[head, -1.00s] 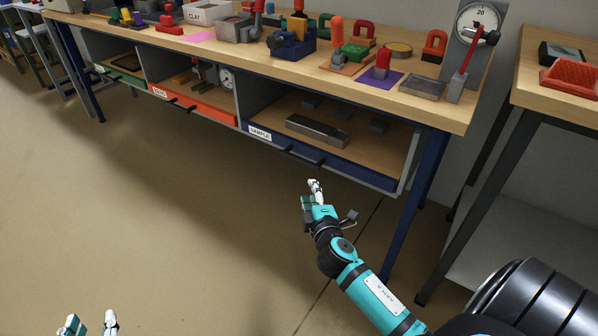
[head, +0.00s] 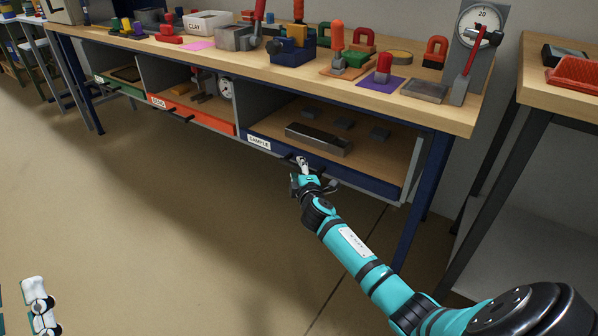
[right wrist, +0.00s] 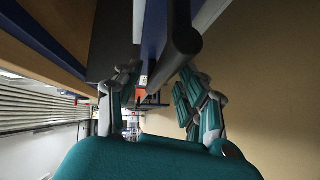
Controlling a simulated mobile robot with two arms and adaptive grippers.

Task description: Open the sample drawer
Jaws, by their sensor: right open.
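The sample drawer has a blue front (head: 365,181) with a white SAMPLE label (head: 258,141). It sits under the bench, its front about in line with the neighbouring drawers. A long grey metal block (head: 318,140) and several small dark blocks lie inside. My right gripper (head: 302,168) is open at the drawer's dark handle, partly hiding it. In the right wrist view the dark handle bar (right wrist: 182,48) runs in from the top, between the spread fingers (right wrist: 153,85). Contact cannot be told. My left gripper (head: 22,305) is at the lower left, partly cut off, fingers apart and empty.
A red-fronted drawer (head: 200,118) and a green-fronted drawer (head: 117,85) are further left. The wooden benchtop (head: 330,82) above carries tools, a clay box (head: 207,22) and a dial scale (head: 480,25). Another table (head: 560,95) stands at right. The floor in front is clear.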

